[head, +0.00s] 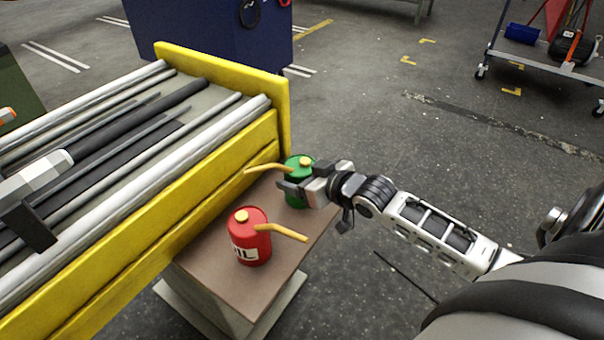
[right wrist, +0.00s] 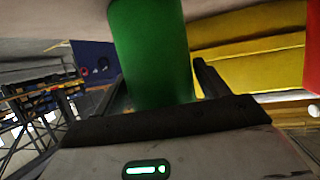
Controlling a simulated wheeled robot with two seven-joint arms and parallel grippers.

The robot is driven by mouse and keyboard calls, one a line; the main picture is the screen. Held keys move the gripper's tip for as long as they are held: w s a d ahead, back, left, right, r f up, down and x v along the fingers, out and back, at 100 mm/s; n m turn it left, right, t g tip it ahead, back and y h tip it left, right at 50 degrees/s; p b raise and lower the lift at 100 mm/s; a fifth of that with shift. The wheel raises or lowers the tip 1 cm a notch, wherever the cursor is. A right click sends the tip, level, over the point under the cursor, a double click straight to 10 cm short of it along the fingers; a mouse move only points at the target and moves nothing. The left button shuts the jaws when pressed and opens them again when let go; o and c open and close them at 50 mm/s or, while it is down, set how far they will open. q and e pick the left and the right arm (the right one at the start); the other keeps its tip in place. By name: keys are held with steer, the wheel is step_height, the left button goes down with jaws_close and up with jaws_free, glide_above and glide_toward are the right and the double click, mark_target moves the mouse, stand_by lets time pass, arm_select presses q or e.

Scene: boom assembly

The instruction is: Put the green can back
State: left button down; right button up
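The green can (head: 297,190), with a yellow cap and a long yellow spout pointing left, stands upright at the far end of a brown-topped stand (head: 228,276). My right gripper (head: 290,188) reaches in from the right at the can. In the right wrist view the green can (right wrist: 152,50) is between the two fingers (right wrist: 160,80), with a narrow gap seen beside the right-hand finger. The fingers look open around it; contact on the other side is hard to judge.
A red oil can (head: 249,238) with a yellow spout stands nearer on the same stand. A yellow-sided crate (head: 205,203) of long rods and tubes runs along the left. A dark blue cabinet (head: 205,40) is behind.

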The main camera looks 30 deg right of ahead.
steer(key=shift+o, duration=0.6)
steer(key=shift+r, duration=0.1)
steer(key=shift+s+r, duration=0.1)
steer(key=shift+s, duration=0.1)
arm_select(q)
steer(key=shift+a+r+p, duration=0.15)
steer(key=shift+r+p, duration=0.15)
steer(key=shift+p, duration=0.6)
arm_select(e)
steer(key=v, duration=1.1)
steer(key=shift+s+r, duration=0.15)
steer(key=shift+s, duration=0.1)
